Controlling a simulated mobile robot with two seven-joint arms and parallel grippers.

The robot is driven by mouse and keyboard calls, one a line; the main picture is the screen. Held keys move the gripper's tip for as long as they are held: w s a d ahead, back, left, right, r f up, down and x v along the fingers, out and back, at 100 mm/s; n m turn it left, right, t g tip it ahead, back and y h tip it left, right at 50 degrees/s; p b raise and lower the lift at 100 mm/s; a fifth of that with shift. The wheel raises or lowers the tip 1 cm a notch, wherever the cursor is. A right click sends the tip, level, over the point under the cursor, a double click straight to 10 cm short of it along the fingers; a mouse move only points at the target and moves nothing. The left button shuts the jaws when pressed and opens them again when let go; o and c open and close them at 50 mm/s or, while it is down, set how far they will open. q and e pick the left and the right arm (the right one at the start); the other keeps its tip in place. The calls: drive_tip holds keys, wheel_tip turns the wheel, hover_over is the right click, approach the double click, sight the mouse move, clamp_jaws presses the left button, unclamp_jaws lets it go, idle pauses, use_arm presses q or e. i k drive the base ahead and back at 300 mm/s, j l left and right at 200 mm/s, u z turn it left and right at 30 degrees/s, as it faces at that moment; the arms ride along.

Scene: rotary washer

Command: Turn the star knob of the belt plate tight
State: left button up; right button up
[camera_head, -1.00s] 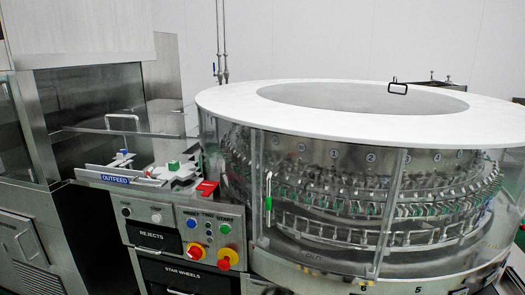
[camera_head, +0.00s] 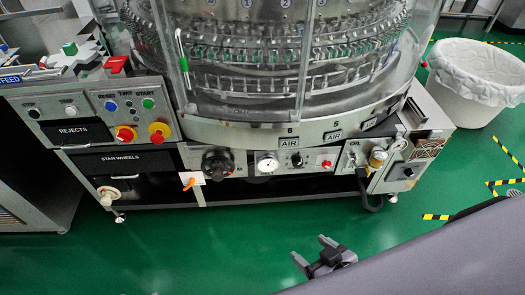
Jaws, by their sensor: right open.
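A black lobed knob (camera_head: 217,163) sits on the lower front panel of the washer, left of a round gauge. An orange lever on a white plate (camera_head: 190,179) is just left of it. I cannot tell from the picture whether this is the belt plate's star knob, or how tight it is. My right gripper (camera_head: 313,252) is open and empty at the bottom middle, over the green floor in the picture. It shows below and right of the knob, well apart from it. My left gripper is not in view.
The washer's clear guard (camera_head: 245,92) bulges above the panel. A control box with red-and-yellow stop buttons (camera_head: 159,132) stands left. A gauge (camera_head: 267,163) and a filter unit (camera_head: 378,157) line the panel. A lined white bin (camera_head: 475,85) is at right. Green floor (camera_head: 200,240) is open in front.

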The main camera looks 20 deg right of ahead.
sight(326, 165)
drive_tip(key=z, duration=1.2)
drive_tip(key=i+l+u, duration=0.2)
drive_tip(key=l+u, duration=0.15)
drive_tip(key=l, duration=0.8)
drive_tip(key=l+u, duration=0.3)
drive_tip(key=l, duration=0.9)
drive_tip(key=i+l+u, duration=0.1)
drive_tip(key=i+l, duration=0.15)
drive_tip(key=l, duration=0.15)
drive_tip(key=i+l+u, duration=0.15)
drive_tip(key=l, duration=0.25)
drive_tip(key=i, duration=0.1)
